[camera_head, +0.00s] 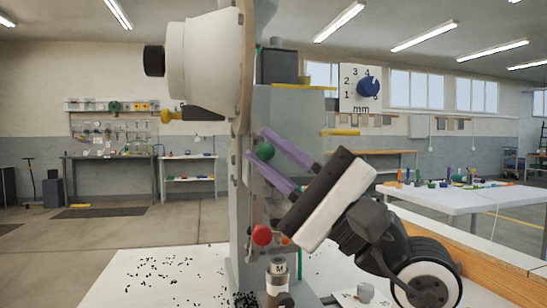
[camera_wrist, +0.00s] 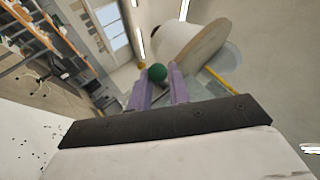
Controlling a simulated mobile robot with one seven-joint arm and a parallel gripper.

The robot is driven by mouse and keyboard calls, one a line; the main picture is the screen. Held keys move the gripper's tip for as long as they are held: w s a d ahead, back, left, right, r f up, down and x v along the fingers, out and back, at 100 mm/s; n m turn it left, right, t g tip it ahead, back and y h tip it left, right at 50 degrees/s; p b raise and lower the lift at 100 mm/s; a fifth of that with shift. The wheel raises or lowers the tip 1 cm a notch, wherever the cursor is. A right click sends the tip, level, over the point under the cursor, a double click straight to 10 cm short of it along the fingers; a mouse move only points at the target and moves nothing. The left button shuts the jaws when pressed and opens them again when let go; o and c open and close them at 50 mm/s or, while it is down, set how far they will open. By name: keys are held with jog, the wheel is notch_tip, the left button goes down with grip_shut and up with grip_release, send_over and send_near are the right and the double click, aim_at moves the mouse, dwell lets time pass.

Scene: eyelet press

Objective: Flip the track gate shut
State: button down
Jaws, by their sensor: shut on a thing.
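A green ball knob (camera_head: 265,151) sits on the front of the grey press column (camera_head: 283,115). My gripper (camera_head: 259,146) reaches up to it from the lower right, with its two purple fingers shut on the ball. The wrist view shows the green ball (camera_wrist: 157,73) between the fingertips (camera_wrist: 159,80). The gate behind the ball is mostly hidden by my fingers and the column, so I cannot tell how far it stands open.
A blue dial (camera_head: 368,86) marked in mm is at upper right. A white hopper (camera_head: 205,68) juts out at upper left. Small black pieces (camera_head: 170,272) are scattered on the white tabletop.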

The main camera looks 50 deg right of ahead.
jog(key=c, duration=1.3)
grip_release()
jog(key=shift+c, duration=0.2)
jog(key=shift+s+f, duration=0.1)
jog(key=b+v, duration=0.2)
jog(key=v, duration=1.1)
jog(key=shift+s, duration=0.25)
jog(key=shift+d+f, duration=0.1)
jog(key=shift+f, duration=0.05)
